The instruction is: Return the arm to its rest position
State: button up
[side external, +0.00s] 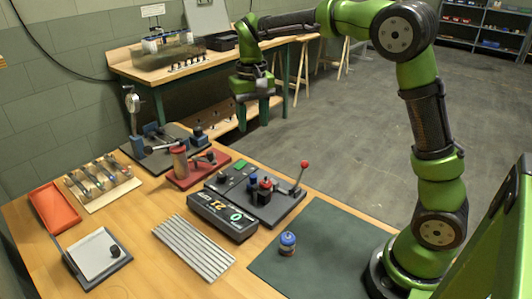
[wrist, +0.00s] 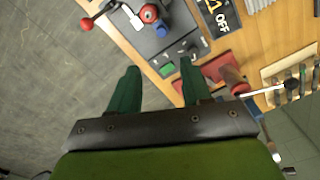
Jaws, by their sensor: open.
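My gripper (side external: 254,108) hangs pointing down from my green arm in the side view, above and behind the far edge of the wooden table. Its two green fingers are apart with nothing between them. They also show in the wrist view (wrist: 158,82), spread over the edge of the table and the grey floor. My arm is raised and reaches out from its base at the table's right side. The gripper touches nothing that I can see.
The wooden table (side external: 140,258) holds a dark control panel with a red-knobbed lever (side external: 303,165), a display box (side external: 222,216), a red fixture (side external: 187,179), an orange tray (side external: 54,207) and a blue jar (side external: 288,243) on a dark green mat (side external: 330,254). A workbench (side external: 130,68) stands behind. Open floor (side external: 340,120) lies right.

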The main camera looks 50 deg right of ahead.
jog(key=s+a+r+t+y, duration=0.1)
jog(key=s+a+t, duration=0.1)
jog(key=s, duration=0.8)
jog(key=s+a+r+n+t+y, duration=0.1)
jog(key=s+a+t, duration=0.2)
jog(key=s, duration=0.7)
jog(key=shift+s+a+r+t, duration=0.2)
jog(key=shift+r+t, duration=0.1)
jog(key=shift+t, duration=0.8)
